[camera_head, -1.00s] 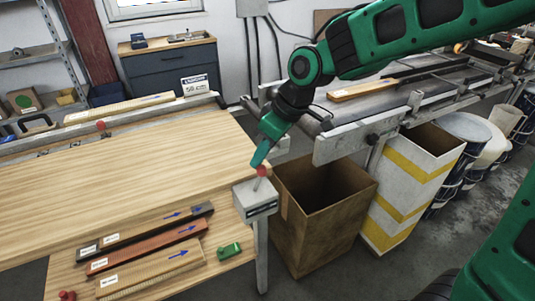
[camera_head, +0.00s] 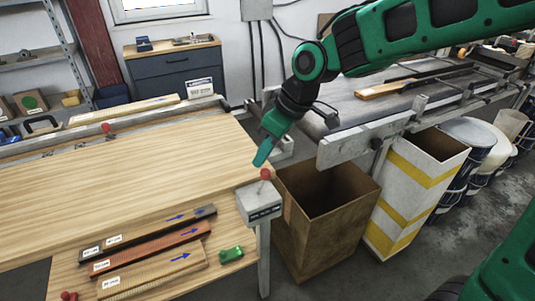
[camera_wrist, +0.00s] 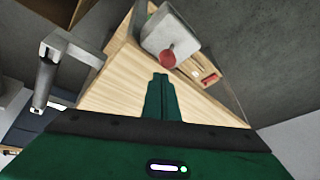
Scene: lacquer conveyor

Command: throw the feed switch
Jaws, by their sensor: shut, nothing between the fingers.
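The feed switch is a grey box (camera_head: 259,204) at the right corner of the wooden table, with a short lever topped by a red knob (camera_head: 265,174). The lever stands up from the top of the box. My gripper (camera_head: 259,162) is shut and empty, its tips just above and to the left of the red knob. In the wrist view my shut fingers (camera_wrist: 160,78) point toward the red knob (camera_wrist: 167,60) and the grey box (camera_wrist: 172,30). I cannot tell whether the tips touch the knob.
A conveyor (camera_head: 350,108) with a wooden strip (camera_head: 383,89) runs at the upper right. An open cardboard box (camera_head: 325,235) and a yellow-striped bin (camera_head: 410,190) stand below it. Several labelled strips (camera_head: 150,250) and a green piece (camera_head: 231,254) lie on the lower shelf.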

